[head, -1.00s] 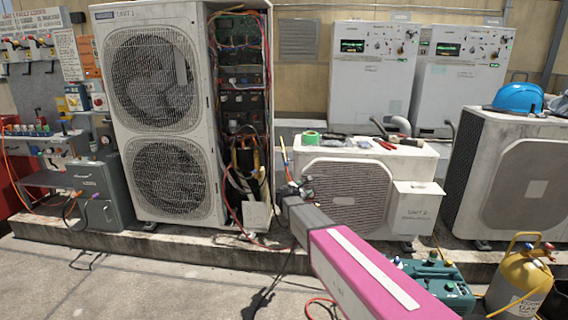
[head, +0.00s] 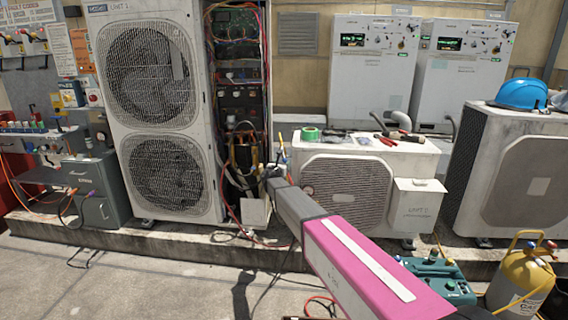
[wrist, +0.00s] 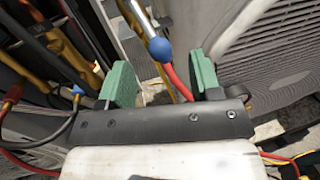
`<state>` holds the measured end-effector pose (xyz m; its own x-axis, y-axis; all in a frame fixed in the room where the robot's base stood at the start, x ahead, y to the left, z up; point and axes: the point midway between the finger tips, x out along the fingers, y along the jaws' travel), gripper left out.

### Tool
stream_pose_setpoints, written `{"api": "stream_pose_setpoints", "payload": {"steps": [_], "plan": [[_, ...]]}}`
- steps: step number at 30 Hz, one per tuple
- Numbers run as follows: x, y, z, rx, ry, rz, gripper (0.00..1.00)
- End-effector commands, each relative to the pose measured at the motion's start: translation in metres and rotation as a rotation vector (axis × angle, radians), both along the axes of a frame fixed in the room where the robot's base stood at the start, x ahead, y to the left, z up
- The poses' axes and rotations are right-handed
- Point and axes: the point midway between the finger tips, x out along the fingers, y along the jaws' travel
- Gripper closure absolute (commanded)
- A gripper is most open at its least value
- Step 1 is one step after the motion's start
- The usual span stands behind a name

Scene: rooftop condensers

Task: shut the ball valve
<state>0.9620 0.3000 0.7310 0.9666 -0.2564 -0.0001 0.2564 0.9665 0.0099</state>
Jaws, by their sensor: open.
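The valve body cannot be made out. My gripper (wrist: 160,78) has its two green jaws apart, with nothing held between them. The knob shows between and slightly above the jaws in the picture, apart from both. In the head view my gripper (head: 268,178) is at the lower right of the tall condenser's open wiring bay, and the knob is too small to tell there.
The tall condenser (head: 160,120) stands left, its open bay (head: 238,100) full of wires and pipes. A low condenser (head: 345,185) with loose tools on top is to the right. Red and black hoses (wrist: 60,130) lie left of my gripper. A yellow cylinder (head: 520,285) stands front right.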

Motion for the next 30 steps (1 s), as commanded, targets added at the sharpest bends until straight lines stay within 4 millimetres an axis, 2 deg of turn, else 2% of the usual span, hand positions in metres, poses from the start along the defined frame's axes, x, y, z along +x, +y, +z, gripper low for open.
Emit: {"api": "stream_pose_setpoints", "payload": {"steps": [1, 6, 15, 16, 21, 30], "plan": [[0.012, -0.002, 0.000, 0.000, 0.000, -0.002, 0.42], [0.029, -0.007, 0.000, 0.001, 0.000, 0.000, 0.42], [0.032, -0.009, 0.000, 0.001, 0.000, 0.000, 0.42], [0.032, -0.009, 0.000, 0.001, 0.000, 0.000, 0.45], [0.032, -0.009, 0.000, 0.001, 0.000, 0.000, 1.00], [0.032, -0.006, 0.000, 0.018, -0.002, -0.021, 1.00]]}}
